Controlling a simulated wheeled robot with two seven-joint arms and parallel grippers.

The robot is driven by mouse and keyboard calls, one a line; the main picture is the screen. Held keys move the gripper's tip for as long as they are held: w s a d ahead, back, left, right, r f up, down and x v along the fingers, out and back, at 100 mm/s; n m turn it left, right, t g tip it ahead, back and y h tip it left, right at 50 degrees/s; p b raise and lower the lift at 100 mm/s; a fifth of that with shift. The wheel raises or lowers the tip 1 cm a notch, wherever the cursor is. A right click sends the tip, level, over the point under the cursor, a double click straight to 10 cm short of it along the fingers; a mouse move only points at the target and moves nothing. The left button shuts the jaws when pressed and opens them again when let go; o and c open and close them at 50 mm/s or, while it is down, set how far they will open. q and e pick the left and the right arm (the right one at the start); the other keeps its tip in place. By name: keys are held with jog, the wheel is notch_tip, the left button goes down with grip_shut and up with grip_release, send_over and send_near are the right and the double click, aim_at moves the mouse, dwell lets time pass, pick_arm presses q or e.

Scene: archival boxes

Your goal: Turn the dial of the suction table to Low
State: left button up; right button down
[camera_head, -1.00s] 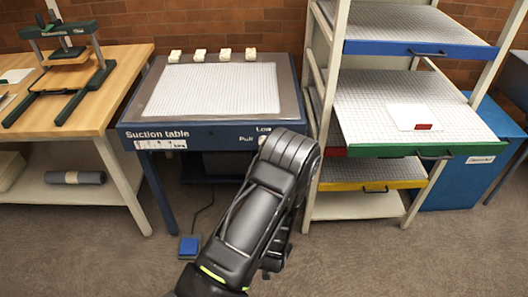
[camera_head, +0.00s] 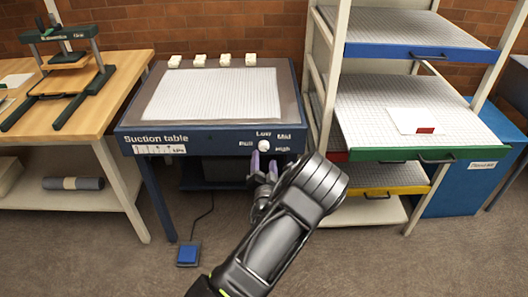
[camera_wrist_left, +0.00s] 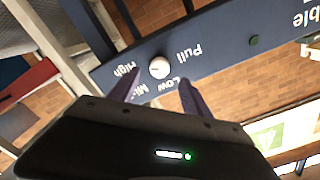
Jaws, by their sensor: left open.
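The suction table (camera_head: 135,138) is a dark blue table with a white gridded top. Its dial (camera_head: 264,146) is a small white knob at the right of the front panel, ringed by labels including Low, Mid and High. The dial also shows in the left wrist view (camera_wrist_left: 159,67); I cannot tell which label it points at. My left gripper (camera_head: 263,165) is open and empty, just below and in front of the dial. In the left wrist view its purple fingers (camera_wrist_left: 158,92) stand apart, with the dial beyond the gap between them. My right gripper is out of view.
Several white blocks (camera_head: 224,59) stand along the suction table's back edge. A shelf rack (camera_head: 312,130) with trays stands close on the right, and a wooden workbench (camera_head: 125,80) on the left. A blue foot pedal (camera_head: 188,255) lies on the floor.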

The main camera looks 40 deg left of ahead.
aim_at(264, 148)
pick_arm(q)
jog(key=x, duration=0.5)
jog(key=shift+w+a, duration=0.15)
grip_shut()
dwell(0.4)
